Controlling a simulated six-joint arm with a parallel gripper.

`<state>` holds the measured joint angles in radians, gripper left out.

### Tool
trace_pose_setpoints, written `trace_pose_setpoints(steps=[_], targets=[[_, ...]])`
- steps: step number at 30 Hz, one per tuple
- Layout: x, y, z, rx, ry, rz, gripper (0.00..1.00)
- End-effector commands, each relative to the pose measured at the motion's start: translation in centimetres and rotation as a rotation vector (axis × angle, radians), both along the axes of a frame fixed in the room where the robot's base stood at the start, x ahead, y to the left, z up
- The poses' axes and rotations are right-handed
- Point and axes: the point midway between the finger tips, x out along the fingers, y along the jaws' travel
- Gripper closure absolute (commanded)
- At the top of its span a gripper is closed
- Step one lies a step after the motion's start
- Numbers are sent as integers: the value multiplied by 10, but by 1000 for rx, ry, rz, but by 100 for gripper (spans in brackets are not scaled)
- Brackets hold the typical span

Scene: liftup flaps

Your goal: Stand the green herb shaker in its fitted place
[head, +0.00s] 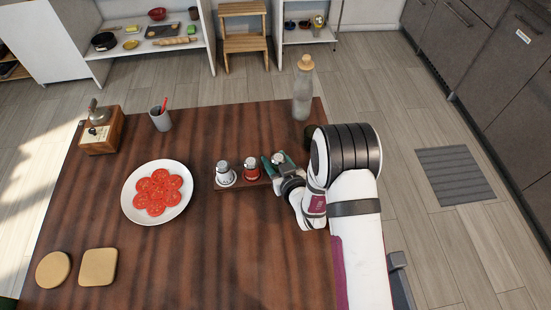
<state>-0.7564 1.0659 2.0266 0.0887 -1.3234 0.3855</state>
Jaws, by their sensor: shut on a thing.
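The green herb shaker (279,157) shows only in part, with a pale cap and a bit of green, at the right end of a small dark wooden rack (238,184). My gripper (276,166) reaches in from the right and is shut on it. The gripper and wrist hide most of its body. I cannot tell whether its base touches the rack. A white shaker (225,174) with a metal top stands upright at the left of the rack. A red shaker (251,169) stands upright in its middle.
A tall glass bottle (302,90) with a cork top stands behind my arm near the table's far right corner. A plate of tomato slices (157,192) lies left of the rack. A grey cup (160,119) and wooden grinder box (102,131) stand farther back. The front table is mostly clear.

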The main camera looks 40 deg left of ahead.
Motion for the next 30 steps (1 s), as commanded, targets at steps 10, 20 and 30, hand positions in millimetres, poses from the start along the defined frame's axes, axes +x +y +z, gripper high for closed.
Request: trace_pose_setpoints(steps=[10, 20, 30], targets=[[0, 0, -2, 0, 0, 0, 20], [-6, -11, 6, -1, 1, -1, 20], [-43, -73, 37, -1, 1, -4, 20]])
